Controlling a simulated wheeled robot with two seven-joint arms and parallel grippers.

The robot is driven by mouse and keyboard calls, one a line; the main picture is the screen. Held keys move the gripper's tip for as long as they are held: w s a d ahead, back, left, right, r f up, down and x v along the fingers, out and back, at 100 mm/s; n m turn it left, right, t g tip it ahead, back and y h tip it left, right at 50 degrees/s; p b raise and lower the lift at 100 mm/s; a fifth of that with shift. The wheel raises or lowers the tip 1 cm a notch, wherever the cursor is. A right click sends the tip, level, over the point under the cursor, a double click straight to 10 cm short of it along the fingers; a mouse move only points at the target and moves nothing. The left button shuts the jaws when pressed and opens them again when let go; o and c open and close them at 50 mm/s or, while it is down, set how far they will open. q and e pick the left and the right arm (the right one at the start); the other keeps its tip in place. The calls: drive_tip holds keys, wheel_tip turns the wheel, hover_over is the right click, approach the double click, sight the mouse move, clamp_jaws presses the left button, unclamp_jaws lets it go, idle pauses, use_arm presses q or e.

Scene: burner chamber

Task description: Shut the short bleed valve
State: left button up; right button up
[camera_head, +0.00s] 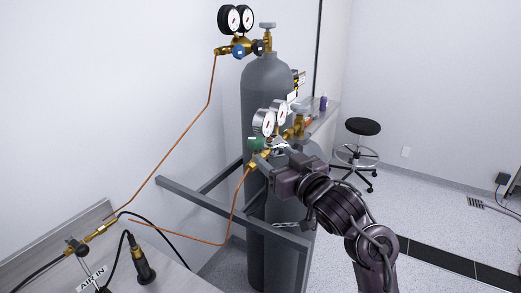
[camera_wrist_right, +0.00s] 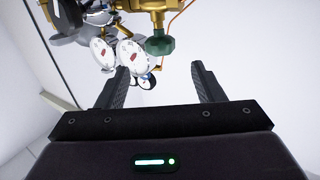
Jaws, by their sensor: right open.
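In the head view, the short cylinder's regulator (camera_head: 298,128) is brass with two white-faced gauges and a green knob (camera_head: 256,144) low on its left side. I cannot tell for certain which part is the bleed valve. The green knob (camera_wrist_right: 160,45) also shows in the right wrist view, at the top, beyond the finger gap, with the gauges (camera_wrist_right: 131,55) left of it. My right gripper (camera_head: 279,146) is at the regulator, just right of the green knob and partly hiding the brass body. Its fingers (camera_wrist_right: 160,70) are apart with nothing between them. My left gripper is out of view.
A taller grey cylinder (camera_head: 264,76) stands behind, with its own gauges and blue and black knobs. A grey metal frame (camera_head: 205,206) surrounds the cylinders. Thin copper tubes (camera_head: 187,112) run to the bench at lower left. A black stool (camera_head: 362,127) stands on open floor at right.

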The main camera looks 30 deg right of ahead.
sight(260, 144)
drive_tip(key=w+p, duration=0.3)
drive_tip(key=w, duration=0.4)
drive_tip(key=shift+w+a+r, duration=0.1)
drive_tip(key=shift+w, duration=0.25)
drive_tip(key=shift+c, duration=0.3)
